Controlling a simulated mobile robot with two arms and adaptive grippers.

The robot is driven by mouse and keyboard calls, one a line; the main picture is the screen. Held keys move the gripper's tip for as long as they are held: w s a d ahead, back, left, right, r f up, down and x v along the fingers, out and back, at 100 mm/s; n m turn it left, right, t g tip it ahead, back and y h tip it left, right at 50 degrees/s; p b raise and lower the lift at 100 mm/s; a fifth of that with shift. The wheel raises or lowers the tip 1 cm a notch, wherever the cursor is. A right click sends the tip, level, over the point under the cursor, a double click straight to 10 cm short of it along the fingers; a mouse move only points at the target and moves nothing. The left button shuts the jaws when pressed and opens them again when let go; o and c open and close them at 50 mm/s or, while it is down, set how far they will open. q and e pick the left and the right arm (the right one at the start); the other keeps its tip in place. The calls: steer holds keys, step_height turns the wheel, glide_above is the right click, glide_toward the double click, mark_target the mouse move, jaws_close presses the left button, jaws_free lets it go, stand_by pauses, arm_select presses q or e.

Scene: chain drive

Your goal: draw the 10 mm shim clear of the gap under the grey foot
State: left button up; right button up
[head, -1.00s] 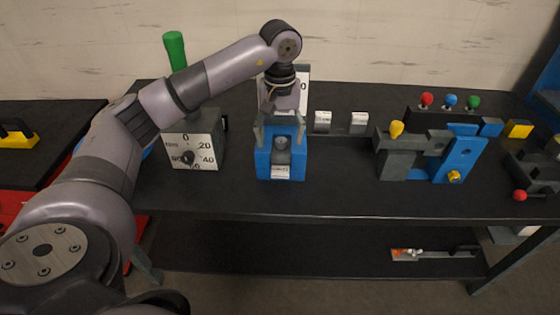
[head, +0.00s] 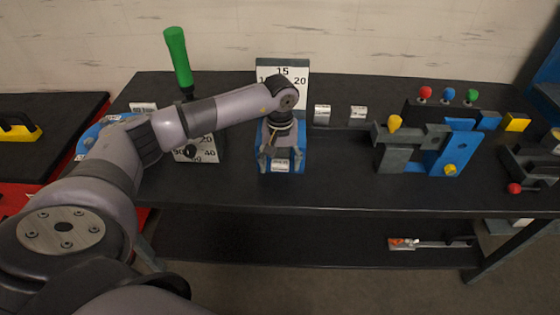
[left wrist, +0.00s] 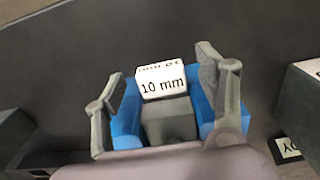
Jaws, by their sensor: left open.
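The 10 mm shim shows in the left wrist view as a white end face (left wrist: 162,80) marked "10 mm". A grey block (left wrist: 168,120) adjoins it; I cannot tell whether this is the grey foot. Both lie between the arms of a blue body (left wrist: 125,120). My left gripper (left wrist: 161,68) is open, one finger on each side of the label, with no clear contact. In the head view my left gripper (head: 270,152) is over the blue body (head: 298,160), whose front has a white label (head: 280,166). My wrist hides the foot and gap there. My right gripper is out of view.
A dial box with a green handle (head: 178,58) stands left of the blue body. A numbered white board (head: 292,73) stands behind it. Two small white-faced blocks (head: 322,113) are to its right, then a grey and blue clamp fixture (head: 395,155). The table front is clear.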

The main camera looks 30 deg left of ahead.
arm_select(q)
steer(key=shift+c, duration=0.2)
jaws_close()
stand_by(0.6)
